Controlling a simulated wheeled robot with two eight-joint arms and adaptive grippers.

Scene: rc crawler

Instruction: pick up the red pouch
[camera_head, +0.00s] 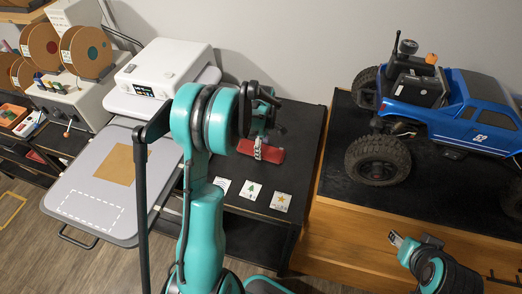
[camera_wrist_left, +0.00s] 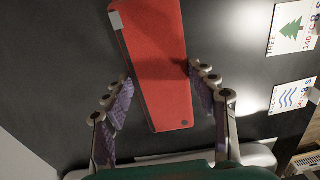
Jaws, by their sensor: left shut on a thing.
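The red pouch (camera_head: 274,155) is a flat red strip on the black table surface, partly hidden by my left gripper (camera_head: 258,149) in the head view. In the left wrist view the red pouch (camera_wrist_left: 155,55) lies lengthwise between the two fingers of my left gripper (camera_wrist_left: 160,78), one finger along each long side. The left gripper is shut on the pouch across its width. The pouch appears to lie on or very near the surface. My right gripper (camera_head: 397,240) is at the lower right of the head view; its opening cannot be made out.
Picture cards (camera_head: 250,190) lie in front of the pouch; the tree card (camera_wrist_left: 291,27) also shows in the wrist view. A blue crawler truck (camera_head: 450,107) stands on the right bench. A grey tray-like board (camera_head: 75,182) and white machine (camera_head: 165,68) are at left.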

